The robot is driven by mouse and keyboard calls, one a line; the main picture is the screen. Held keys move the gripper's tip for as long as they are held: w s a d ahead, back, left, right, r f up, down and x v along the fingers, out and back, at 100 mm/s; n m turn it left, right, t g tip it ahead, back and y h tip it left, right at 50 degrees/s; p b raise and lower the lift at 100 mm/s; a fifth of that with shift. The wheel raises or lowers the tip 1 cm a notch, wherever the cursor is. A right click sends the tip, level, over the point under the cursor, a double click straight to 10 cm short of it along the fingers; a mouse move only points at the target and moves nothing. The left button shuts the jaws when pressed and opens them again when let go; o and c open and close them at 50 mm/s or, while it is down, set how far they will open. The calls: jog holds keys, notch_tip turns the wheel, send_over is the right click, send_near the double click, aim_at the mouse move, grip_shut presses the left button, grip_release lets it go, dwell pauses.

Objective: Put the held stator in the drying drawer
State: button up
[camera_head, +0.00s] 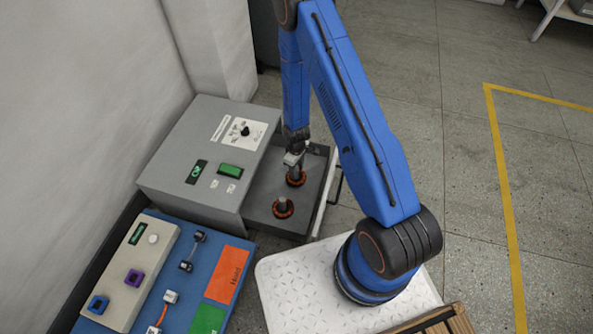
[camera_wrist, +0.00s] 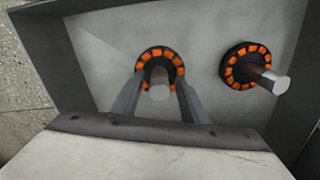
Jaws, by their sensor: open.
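The drying drawer (camera_head: 318,200) is pulled out from the grey cabinet. Two stators stand in it, each a dark ring with orange windings and a grey shaft upright. One stator (camera_head: 295,178) is directly below my gripper (camera_head: 294,157); the same stator (camera_wrist: 160,64) lies by the fingertips in the wrist view. The other stator (camera_head: 283,208) stands apart, nearer the front of the head view; it also shows at the right of the wrist view (camera_wrist: 246,66). My gripper (camera_wrist: 157,100) is open, with one finger on each side of the first stator's shaft. Contact with the drawer floor cannot be told.
The grey cabinet (camera_head: 203,160) with a green display stands left of the drawer. In front is a blue board (camera_head: 185,265) with connectors, an orange patch (camera_head: 227,273) and a green patch (camera_head: 208,319).

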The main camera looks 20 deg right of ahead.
notch_tip(320, 180, up, 30)
jog(key=d+m+t, duration=0.1)
jog(key=d+m, duration=0.1)
jog(key=s+d+r+m+t, duration=0.1)
jog(key=s+r, duration=0.2)
jog(key=r, duration=0.5)
jog(key=s+d+r+m, duration=0.1)
jog(key=s+r, duration=0.3)
jog(key=r, duration=0.3)
jog(key=s+d+r+m+t, duration=0.1)
jog(key=s+r+m, duration=0.1)
jog(key=s+r, duration=0.6)
jog(key=s+d+r+m+t, duration=0.1)
jog(key=s+r+m, duration=0.1)
jog(key=s+r, duration=0.6)
jog(key=s, duration=0.7)
jog(key=shift+s+d+r+t, duration=0.25)
jog(key=shift+s+d+t, duration=0.1)
jog(key=shift+t, duration=0.05)
jog(key=shift+s, duration=0.1)
